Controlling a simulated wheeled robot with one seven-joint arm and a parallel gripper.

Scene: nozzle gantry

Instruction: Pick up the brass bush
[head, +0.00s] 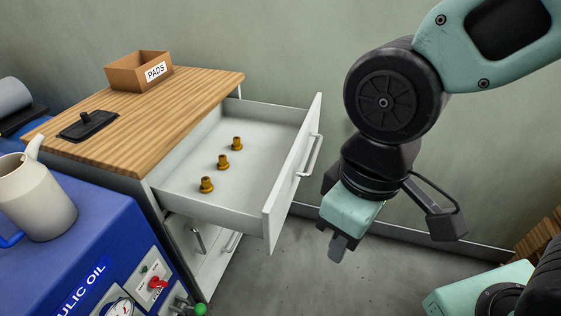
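Three brass bushes stand in a row on the floor of an open white drawer (257,182). The near one (206,185) is lowest in the picture, the middle one (222,162) is a little farther, and the far one (237,144) is nearest the back. They look alike, flanged and upright, with gaps between them. My gripper (338,248) hangs outside the drawer, to the right of its front panel, pointing down. It is apart from all the bushes. Its fingertips overlap in this view, so I cannot see whether they are apart.
The drawer's raised front panel (293,175) with its handle stands between my gripper and the bushes. On the wooden top (185,100) are a PADS box (139,74) and a black lidded tray (87,126). A blue hydraulic unit (95,235) bearing a beige jug (38,200) is at left.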

